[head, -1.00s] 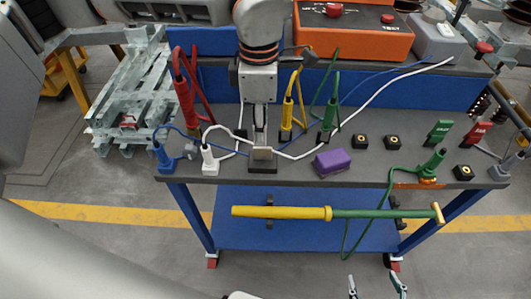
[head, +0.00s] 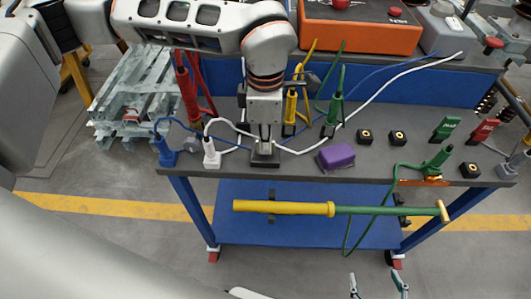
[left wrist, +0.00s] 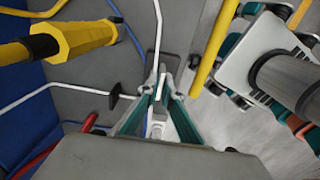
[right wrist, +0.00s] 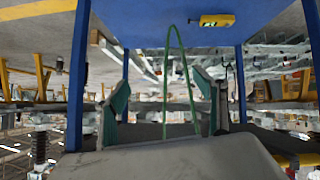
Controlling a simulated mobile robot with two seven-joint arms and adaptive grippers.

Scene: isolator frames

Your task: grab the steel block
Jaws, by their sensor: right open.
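The steel block (head: 265,149) is a small grey piece on a dark square pad at the front edge of the bench. My left gripper (head: 264,138) comes down from above, its fingers right at the block. In the left wrist view its fingertips (left wrist: 160,88) are close together over the dark pad (left wrist: 163,66); the block is not clearly visible there, and I cannot tell whether they grip it. My right gripper (head: 376,284) is open and empty, low in front of the bench; its spread fingers also show in the right wrist view (right wrist: 162,100).
A purple block (head: 336,157) lies right of the pad. White (head: 211,152) and blue (head: 164,150) plugs stand to its left, with loose cables around. Yellow (head: 291,108) and green (head: 334,110) connectors stand behind. A yellow-green rod (head: 285,207) hangs along the bench front.

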